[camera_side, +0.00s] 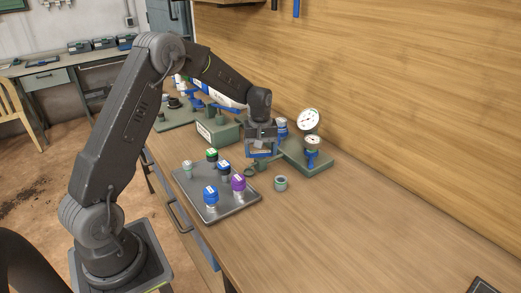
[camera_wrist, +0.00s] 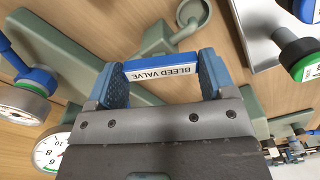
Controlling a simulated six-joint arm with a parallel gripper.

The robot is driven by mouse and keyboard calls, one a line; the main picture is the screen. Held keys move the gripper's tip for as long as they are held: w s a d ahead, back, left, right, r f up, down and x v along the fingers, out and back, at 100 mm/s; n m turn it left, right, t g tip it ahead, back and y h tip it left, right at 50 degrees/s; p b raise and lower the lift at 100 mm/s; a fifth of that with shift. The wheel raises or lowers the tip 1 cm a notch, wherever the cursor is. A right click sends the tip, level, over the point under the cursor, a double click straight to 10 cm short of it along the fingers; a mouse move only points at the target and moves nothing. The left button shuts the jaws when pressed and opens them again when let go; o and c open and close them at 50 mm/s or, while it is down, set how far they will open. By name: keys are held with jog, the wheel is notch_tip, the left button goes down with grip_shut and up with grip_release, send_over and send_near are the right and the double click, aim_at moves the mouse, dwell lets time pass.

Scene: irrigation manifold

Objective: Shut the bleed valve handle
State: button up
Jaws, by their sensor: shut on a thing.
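The bleed valve handle (camera_wrist: 160,63) is a blue bar with a white label reading BLEED VALVE, upside down in the wrist view. My gripper (camera_wrist: 162,77) is shut on it, with one textured blue finger at each end of the bar. The grey-green valve body (camera_wrist: 170,36) lies just beyond the handle and ends in a round open cup (camera_wrist: 190,14). In the side view my gripper (camera_side: 262,148) is low over the manifold beside the gauges, and it largely hides the handle. The exact angle of the handle is hard to tell there.
A metal tray (camera_side: 240,207) with several coloured-capped parts stands in front of my gripper. A small grey-green ring (camera_side: 280,183) stands on the bench. Two dial gauges (camera_side: 308,120) rise close behind on the right. A green box (camera_side: 218,130) is at left. The right bench is mostly clear.

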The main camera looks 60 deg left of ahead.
jog(key=m, duration=0.6)
jog(key=shift+m, duration=0.3)
jog(key=m, duration=0.5)
jog(key=shift+m, duration=0.3)
jog(key=o, duration=0.9)
notch_tip(320, 180, up, 14)
jog(key=shift+f, duration=0.1)
dwell(0.4)
